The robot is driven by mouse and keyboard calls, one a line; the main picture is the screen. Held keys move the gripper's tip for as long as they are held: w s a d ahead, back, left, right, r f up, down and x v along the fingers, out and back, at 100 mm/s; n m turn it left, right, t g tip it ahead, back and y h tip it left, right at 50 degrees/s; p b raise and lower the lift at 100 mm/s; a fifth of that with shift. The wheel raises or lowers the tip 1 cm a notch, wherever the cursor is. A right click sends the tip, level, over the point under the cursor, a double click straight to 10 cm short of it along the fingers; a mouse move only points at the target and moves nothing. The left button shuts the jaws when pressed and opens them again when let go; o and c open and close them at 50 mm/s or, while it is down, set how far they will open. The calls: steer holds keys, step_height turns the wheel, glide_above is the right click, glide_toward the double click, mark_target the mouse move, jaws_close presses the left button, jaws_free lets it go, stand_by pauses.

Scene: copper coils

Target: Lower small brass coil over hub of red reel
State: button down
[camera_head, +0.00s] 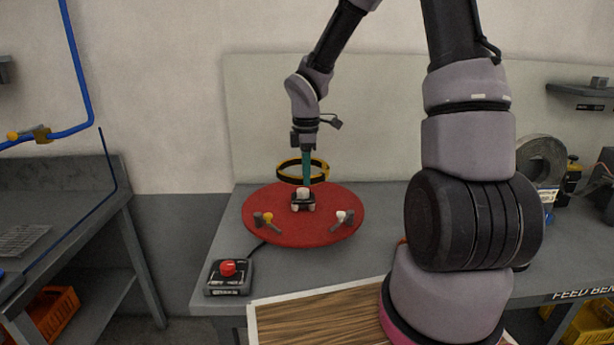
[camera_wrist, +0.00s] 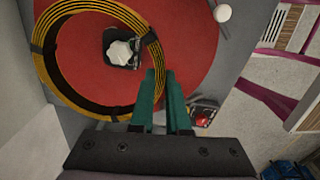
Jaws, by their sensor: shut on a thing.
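The small brass coil (camera_head: 283,178) is a yellow ring with black bands. My gripper (camera_head: 306,178) has teal fingers, shut on the coil's rim, and holds it above the red reel (camera_head: 285,232). The reel is a flat round disc on the bench. Its hub (camera_head: 302,196) is a dark block with a pale cap, just below the coil in the head view. In the wrist view, the coil (camera_wrist: 152,48) surrounds the hub (camera_wrist: 120,50) in the picture, with the hub right of the ring's middle. My fingertips (camera_wrist: 158,76) are at the ring's right side. The exact height gap is unclear.
Two small clamps, one yellow-tipped (camera_head: 266,218) and one white-tipped (camera_head: 343,217), stand on the reel. A red button box (camera_head: 228,280) is at the front left. A wooden board (camera_head: 310,318) lies in front. A grey roll (camera_head: 541,158) stands at the right.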

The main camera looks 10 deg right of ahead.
steer(key=shift+a+f, duration=0.1)
steer(key=shift+f, duration=4.95)
steer(key=c, duration=0.8)
jaws_free()
step_height(320, 180, up, 11)
steer(key=shift+f, duration=0.1)
